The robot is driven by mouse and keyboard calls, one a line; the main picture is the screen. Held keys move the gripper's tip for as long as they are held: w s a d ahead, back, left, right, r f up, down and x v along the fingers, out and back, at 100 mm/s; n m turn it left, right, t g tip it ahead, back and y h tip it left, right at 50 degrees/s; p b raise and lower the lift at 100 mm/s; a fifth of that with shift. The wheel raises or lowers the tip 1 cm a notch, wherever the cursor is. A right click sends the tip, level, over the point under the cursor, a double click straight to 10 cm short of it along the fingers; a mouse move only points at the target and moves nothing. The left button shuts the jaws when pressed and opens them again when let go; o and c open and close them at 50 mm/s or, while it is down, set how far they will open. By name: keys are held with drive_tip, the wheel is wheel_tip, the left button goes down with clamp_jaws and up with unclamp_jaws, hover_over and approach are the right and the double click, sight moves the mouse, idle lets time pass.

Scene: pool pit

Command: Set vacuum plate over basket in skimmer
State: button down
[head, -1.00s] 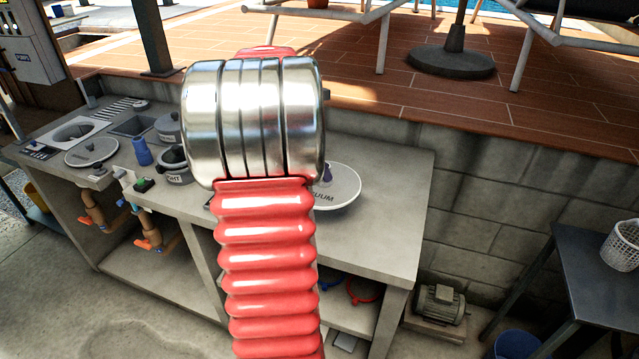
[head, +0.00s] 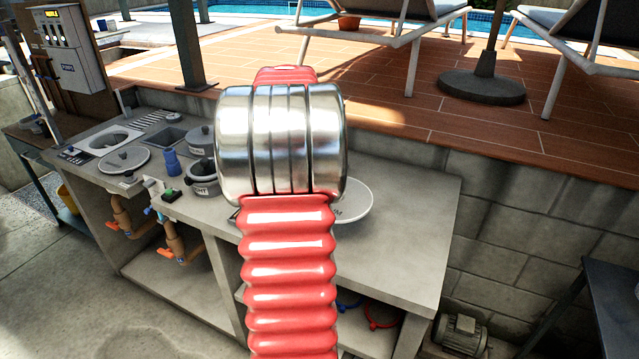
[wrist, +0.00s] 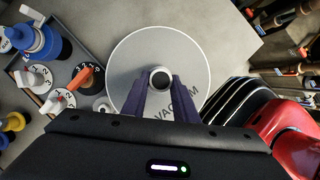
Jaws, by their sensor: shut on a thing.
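The vacuum plate (wrist: 130,65) is a round pale disc with dark lettering and a central neck (wrist: 160,77). In the wrist view my gripper (wrist: 160,84) has its two dark fingers closed on that neck. In the head view the plate's right edge (head: 358,205) shows beside my red arm, low over or on the counter; any gap is unclear. The gripper is hidden there behind the arm. A pale square-framed round opening (head: 84,146) at the counter's left end looks like the skimmer. I cannot make out a basket inside it.
A round grey lid (head: 125,160), a blue cylinder (head: 171,161) and grey pots (head: 203,184) stand between the opening and the plate. Orange-handled pipes (head: 175,243) hang below the counter. The counter's right end (head: 420,220) is bare. The wrist view shows a knob panel (wrist: 65,75) at left.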

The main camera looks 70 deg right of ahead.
drive_tip(key=w+a+m+y, duration=0.1)
drive_tip(key=w+a+m, duration=0.15)
drive_tip(key=w, duration=0.75)
drive_tip(key=w+a+m, duration=0.1)
drive_tip(key=w+a, duration=0.3)
drive_tip(key=w, duration=0.6)
drive_tip(key=w+a+f+m, duration=0.1)
drive_tip(key=w+a+f, duration=0.4)
drive_tip(key=w+a, duration=0.65)
drive_tip(key=w+a+f+m, duration=0.1)
drive_tip(key=w+a+f, duration=0.2)
drive_tip(key=a+f, duration=0.35)
drive_tip(key=w+a+f+y, duration=0.15)
drive_tip(key=a+f, duration=0.25)
drive_tip(key=a, duration=0.6)
drive_tip(key=w+a+f+m, duration=0.1)
drive_tip(key=w+a+f, duration=0.35)
drive_tip(key=a, duration=0.45)
drive_tip(key=s+a+f, duration=0.3)
drive_tip(key=a+f, duration=0.5)
drive_tip(key=a, duration=0.4)
drive_tip(key=shift+s+g, duration=0.4)
